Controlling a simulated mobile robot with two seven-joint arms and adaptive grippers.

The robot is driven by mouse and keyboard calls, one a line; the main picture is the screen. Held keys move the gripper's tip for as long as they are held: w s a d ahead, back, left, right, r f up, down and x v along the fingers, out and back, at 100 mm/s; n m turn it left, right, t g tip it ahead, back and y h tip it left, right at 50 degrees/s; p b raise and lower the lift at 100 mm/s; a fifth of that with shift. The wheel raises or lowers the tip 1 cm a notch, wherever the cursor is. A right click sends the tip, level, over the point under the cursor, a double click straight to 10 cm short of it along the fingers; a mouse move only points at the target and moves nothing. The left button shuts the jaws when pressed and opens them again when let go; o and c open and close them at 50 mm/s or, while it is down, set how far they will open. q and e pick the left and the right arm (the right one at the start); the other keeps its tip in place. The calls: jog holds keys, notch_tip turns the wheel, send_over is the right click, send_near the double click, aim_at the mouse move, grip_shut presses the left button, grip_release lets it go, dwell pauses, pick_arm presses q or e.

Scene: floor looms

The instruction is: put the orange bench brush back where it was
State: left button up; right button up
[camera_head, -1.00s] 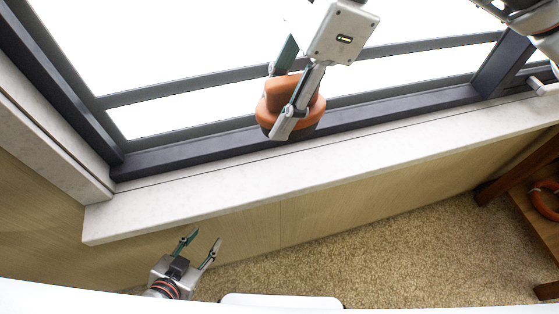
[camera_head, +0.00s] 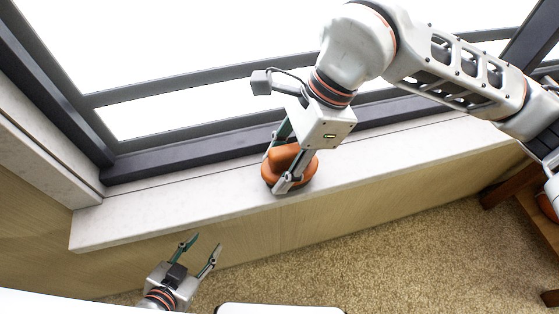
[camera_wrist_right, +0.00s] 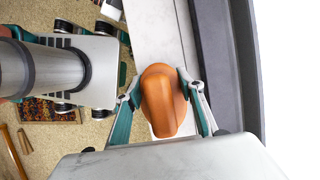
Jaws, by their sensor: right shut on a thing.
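The orange bench brush (camera_head: 284,157) has a rounded orange handle block on a wider orange base, with a dark underside edge. It is over the pale window sill (camera_head: 215,205); I cannot tell whether it touches it. My right gripper (camera_head: 275,172) points down and is shut on the brush, a finger on each side. In the right wrist view the brush (camera_wrist_right: 161,105) sits between the two green-and-grey fingers, with the pale sill (camera_wrist_right: 158,30) beyond it. My left gripper (camera_head: 205,244) is open and empty at the lower left, below the sill.
The dark window frame (camera_head: 200,152) runs behind the sill. The sill is bare left of the brush. A brown wooden piece of furniture (camera_head: 512,180) stands at the right. Speckled carpet (camera_head: 420,245) lies below.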

aim_at(289, 148)
jog(key=shift+r, duration=0.15)
jog(key=shift+f, duration=0.2)
jog(key=o, duration=1.5)
jog(key=shift+c, duration=0.2)
pick_arm(q)
jog(key=shift+w+d+r, duration=0.1)
jog(key=shift+w+r, duration=0.15)
jog(key=shift+r, duration=0.05)
pick_arm(e)
jog(key=shift+r, duration=0.1)
jog(key=p+v, duration=0.1)
jog(key=v, duration=0.5)
jog(key=shift+w+r, duration=0.1)
jog(key=shift+r, duration=0.2)
jog(key=v, duration=0.5)
jog(key=shift+p, duration=0.4)
jog(key=shift+d+r, duration=0.1)
jog(key=shift+r, duration=0.2)
pick_arm(q)
jog(key=shift+s+a+f, duration=0.2)
jog(key=shift+s+a, duration=0.1)
jog(key=shift+s, duration=0.15)
